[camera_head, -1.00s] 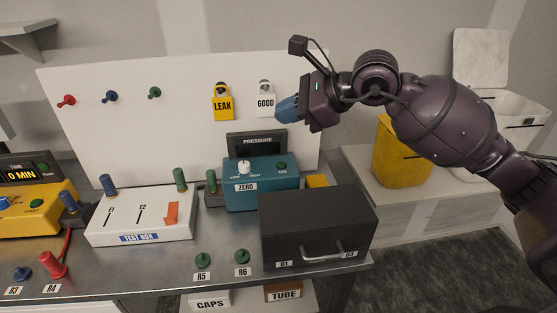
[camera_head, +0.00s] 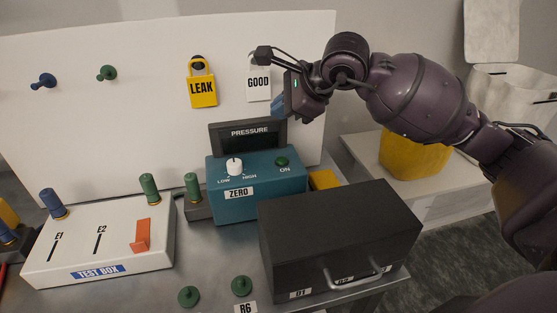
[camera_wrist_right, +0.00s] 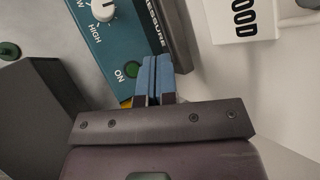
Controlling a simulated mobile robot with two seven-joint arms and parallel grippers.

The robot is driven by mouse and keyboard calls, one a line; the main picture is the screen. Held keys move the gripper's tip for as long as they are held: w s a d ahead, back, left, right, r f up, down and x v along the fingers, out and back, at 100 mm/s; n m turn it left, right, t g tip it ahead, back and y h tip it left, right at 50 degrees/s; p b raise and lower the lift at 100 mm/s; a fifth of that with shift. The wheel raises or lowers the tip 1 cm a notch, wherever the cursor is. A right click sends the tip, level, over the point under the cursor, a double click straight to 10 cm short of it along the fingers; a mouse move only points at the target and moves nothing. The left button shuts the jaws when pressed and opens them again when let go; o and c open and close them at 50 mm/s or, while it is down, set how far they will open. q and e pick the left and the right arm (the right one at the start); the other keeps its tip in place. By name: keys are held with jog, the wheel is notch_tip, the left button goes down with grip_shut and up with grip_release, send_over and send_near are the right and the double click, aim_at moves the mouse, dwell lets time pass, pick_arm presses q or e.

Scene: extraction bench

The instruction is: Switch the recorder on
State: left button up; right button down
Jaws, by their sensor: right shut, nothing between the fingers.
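No label in view reads recorder. A teal box (camera_head: 225,206) has a dark PRESSURE screen (camera_head: 250,142), a white LOW/HIGH knob (camera_head: 235,167) and a green ON button (camera_head: 282,162). My right gripper (camera_head: 278,104) is above and behind the button in the head view, near the screen's upper right corner, its fingers partly hidden by its own body. In the right wrist view its blue fingers (camera_wrist_right: 153,76) are together and empty. They point towards the teal box, with the green ON button (camera_wrist_right: 132,69) just left of the tips; contact cannot be told. My left gripper is out of view.
A black box (camera_head: 335,235) with a handle stands in front of the teal box. A white test box (camera_head: 75,235) with an orange switch (camera_head: 141,236) is at left. Yellow LEAK (camera_head: 202,90) and white GOOD (camera_head: 258,84) tags hang on the white board (camera_head: 130,120).

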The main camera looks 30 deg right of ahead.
aim_at(281, 161)
dwell(0.3)
notch_tip(281, 161, down, 8)
jog(key=b, duration=0.3)
jog(key=shift+f, duration=0.15)
jog(key=shift+f+b, duration=0.25)
jog(key=shift+b, duration=0.1)
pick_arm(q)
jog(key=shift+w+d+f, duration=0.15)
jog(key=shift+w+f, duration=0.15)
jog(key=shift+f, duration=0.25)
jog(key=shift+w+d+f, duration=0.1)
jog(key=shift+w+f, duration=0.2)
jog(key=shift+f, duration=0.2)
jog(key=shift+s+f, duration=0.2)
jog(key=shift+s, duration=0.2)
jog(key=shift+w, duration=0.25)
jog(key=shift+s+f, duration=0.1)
pick_arm(e)
jog(key=shift+f, duration=0.15)
